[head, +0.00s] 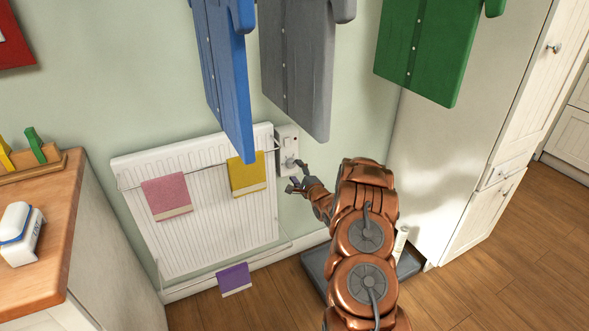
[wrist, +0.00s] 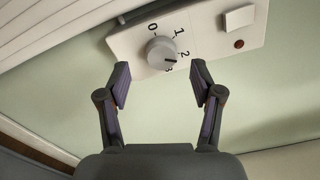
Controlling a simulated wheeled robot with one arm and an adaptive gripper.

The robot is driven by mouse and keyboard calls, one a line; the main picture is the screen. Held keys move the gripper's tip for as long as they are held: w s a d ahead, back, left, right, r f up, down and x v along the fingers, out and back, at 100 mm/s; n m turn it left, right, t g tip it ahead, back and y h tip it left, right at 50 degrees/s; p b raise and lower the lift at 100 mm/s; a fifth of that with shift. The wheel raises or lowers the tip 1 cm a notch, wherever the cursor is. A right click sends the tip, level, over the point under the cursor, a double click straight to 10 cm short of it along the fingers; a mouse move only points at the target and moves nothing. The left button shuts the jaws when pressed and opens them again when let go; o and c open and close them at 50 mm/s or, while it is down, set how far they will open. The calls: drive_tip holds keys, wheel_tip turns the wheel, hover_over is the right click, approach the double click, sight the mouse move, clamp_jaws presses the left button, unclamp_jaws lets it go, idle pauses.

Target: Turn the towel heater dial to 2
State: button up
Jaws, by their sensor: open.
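The white towel heater (head: 200,215) hangs low on the green wall in the head view. Its control box (head: 287,138) is at its upper right corner. In the wrist view the box (wrist: 211,34) shows a round grey dial (wrist: 160,52) with numbers 0, 1, 2 and 3 around it. The dial's dark line points right and down, apparently between 2 and 3. My gripper (wrist: 160,78) is open and empty, its fingertips apart, just short of the dial on either side. In the head view my gripper (head: 298,176) is just below the box.
A white button and a red light (wrist: 239,44) sit on the box beside the dial. Pink (head: 167,196) and yellow (head: 247,173) towels hang on the heater, a purple one (head: 234,279) lower. Blue (head: 226,70), grey (head: 297,65) and green (head: 428,50) shirts hang above.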

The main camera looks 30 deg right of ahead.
drive_tip(key=s, duration=0.8)
drive_tip(key=shift+s+a, duration=0.2)
drive_tip(key=shift+a, duration=0.15)
